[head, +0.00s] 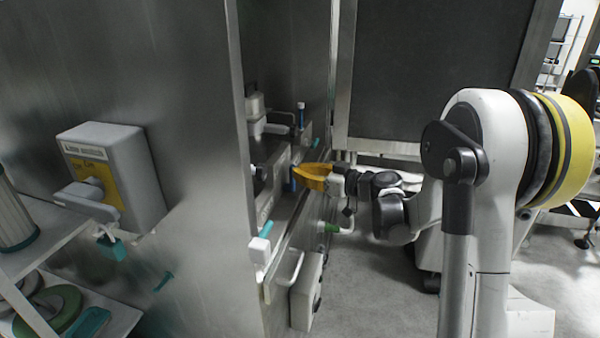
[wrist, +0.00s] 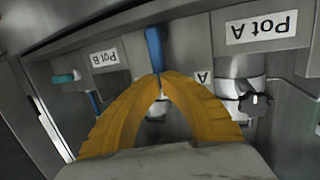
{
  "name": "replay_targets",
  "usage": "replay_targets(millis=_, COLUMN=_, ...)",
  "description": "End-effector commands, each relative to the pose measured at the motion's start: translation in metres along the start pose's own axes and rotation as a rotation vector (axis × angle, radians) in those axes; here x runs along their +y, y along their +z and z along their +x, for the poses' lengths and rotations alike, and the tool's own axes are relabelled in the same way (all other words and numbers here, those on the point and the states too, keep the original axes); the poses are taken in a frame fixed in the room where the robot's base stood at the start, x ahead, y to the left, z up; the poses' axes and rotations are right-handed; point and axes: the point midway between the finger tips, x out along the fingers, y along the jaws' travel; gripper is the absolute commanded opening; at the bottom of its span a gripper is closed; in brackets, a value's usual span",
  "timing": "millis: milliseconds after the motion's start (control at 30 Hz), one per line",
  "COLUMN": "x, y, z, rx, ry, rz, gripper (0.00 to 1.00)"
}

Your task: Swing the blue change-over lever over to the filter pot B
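The blue lever (wrist: 153,48) shows at the upper middle of the wrist view, between the Pot B label (wrist: 104,58) on the left and the Pot A label (wrist: 262,27) on the right. Both labels appear upside down. My gripper (wrist: 160,76) has yellow fingers whose tips come together right at the lever's near end. Whether the lever's end is between the tips or just beyond them, I cannot tell. In the head view my gripper (head: 302,175) points left at the machine, and a blue piece (head: 293,179) shows just past its tips.
A pale pot-like part (wrist: 238,90) with a dark knob stands right of my fingers. A teal-ended handle (wrist: 66,77) and another blue piece (wrist: 95,103) are to the left. A steel panel (head: 190,120) borders the recess on the left. Grey floor (head: 385,285) is open below my arm.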

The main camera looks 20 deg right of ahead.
Motion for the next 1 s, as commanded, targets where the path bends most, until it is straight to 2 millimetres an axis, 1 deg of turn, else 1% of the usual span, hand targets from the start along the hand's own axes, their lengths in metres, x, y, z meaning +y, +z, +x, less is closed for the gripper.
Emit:
replay_targets(millis=367, x=-0.002, y=0.000, z=-0.001, rx=0.000, ry=0.000, rz=0.000, gripper=0.00)
replay_targets(millis=800, x=-0.027, y=0.003, z=-0.009, rx=0.000, ry=0.000, rz=0.000, gripper=0.00)
replay_targets(millis=1000, x=-0.030, y=0.003, z=-0.011, rx=0.000, ry=0.000, rz=0.000, gripper=0.00)
